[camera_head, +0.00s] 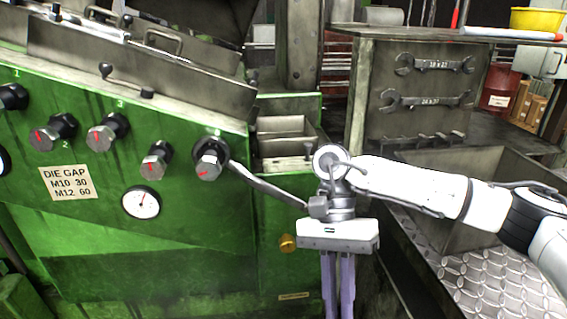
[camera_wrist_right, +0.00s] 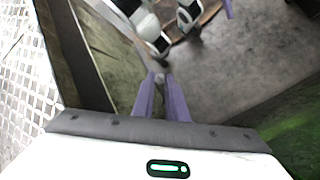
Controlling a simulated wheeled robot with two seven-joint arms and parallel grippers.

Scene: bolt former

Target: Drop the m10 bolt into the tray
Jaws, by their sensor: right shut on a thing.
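My right gripper (camera_head: 338,290) points straight down in front of the green machine, its purple fingers running off the bottom edge of the head view. In the right wrist view its fingertips (camera_wrist_right: 160,82) are close together on a small grey piece (camera_wrist_right: 159,77), seemingly the m10 bolt; most of it is hidden. A small steel tray with compartments (camera_head: 283,126) sits behind and left of the right wrist. A larger steel tray (camera_head: 465,160) lies to the right, partly behind my arm.
The green machine (camera_head: 200,240) has several knobs, a gauge (camera_head: 141,203) and a die gap label (camera_head: 68,182). A bent lever (camera_head: 265,185) reaches toward the right gripper's body. A panel with two wrenches (camera_head: 425,100) stands behind. Tread plate (camera_head: 495,285) lies lower right.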

